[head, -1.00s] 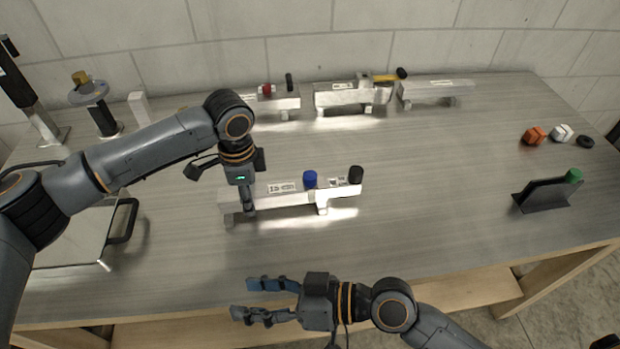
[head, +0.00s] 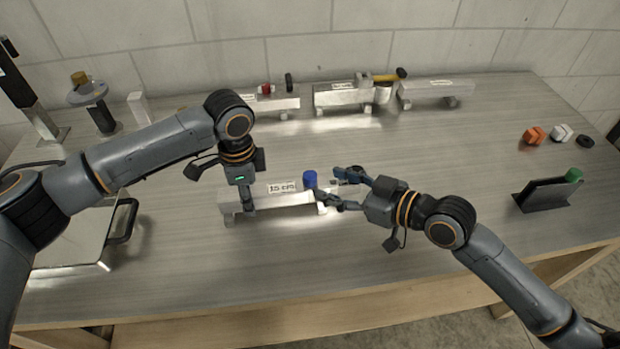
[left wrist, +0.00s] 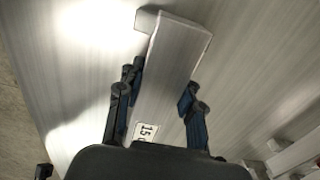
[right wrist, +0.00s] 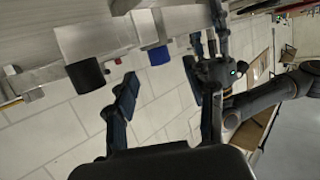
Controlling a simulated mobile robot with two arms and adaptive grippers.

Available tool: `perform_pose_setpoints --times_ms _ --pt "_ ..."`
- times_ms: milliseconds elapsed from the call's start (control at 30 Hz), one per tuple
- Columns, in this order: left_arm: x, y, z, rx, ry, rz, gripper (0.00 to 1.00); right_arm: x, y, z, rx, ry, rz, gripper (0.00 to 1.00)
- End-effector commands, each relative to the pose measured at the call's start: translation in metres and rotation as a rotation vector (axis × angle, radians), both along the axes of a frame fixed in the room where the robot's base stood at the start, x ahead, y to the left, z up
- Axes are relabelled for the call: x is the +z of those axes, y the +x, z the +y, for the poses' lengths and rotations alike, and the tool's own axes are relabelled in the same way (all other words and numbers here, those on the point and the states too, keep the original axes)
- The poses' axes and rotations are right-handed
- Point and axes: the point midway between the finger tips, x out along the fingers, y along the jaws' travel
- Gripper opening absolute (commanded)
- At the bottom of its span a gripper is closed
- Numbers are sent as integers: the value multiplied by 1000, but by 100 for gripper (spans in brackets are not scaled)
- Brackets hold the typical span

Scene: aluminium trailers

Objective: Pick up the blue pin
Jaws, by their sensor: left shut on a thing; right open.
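The blue pin (head: 310,179) stands upright on an aluminium trailer (head: 284,203) in the middle of the table; it also shows in the right wrist view (right wrist: 158,55). My left gripper (head: 248,207) points down and is shut on the left part of this trailer, whose bar lies between its fingers in the left wrist view (left wrist: 160,85). My right gripper (head: 333,187) is open and empty at the trailer's right end, with its fingertips just right of the blue pin. The right wrist view shows the blue pin in line with the gap between the fingers.
More trailers (head: 345,95) stand at the back. A dark stand with a green pin (head: 574,175) and small parts (head: 534,135) are at right. A metal case (head: 75,240) lies at left.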

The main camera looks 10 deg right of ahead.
Motion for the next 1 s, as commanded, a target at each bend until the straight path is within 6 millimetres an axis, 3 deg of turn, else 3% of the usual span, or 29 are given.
perform_pose_setpoints --times_ms 533,867,1000 --pt "0 0 0 1 0 -1 0 -12 42 40 0 2 2 54" --pt "0 1 0 2 0 -1 0 -15 46 44 1 -1 2 54" --pt "0 1 0 2 0 -1 0 -15 46 44 1 -1 2 25"
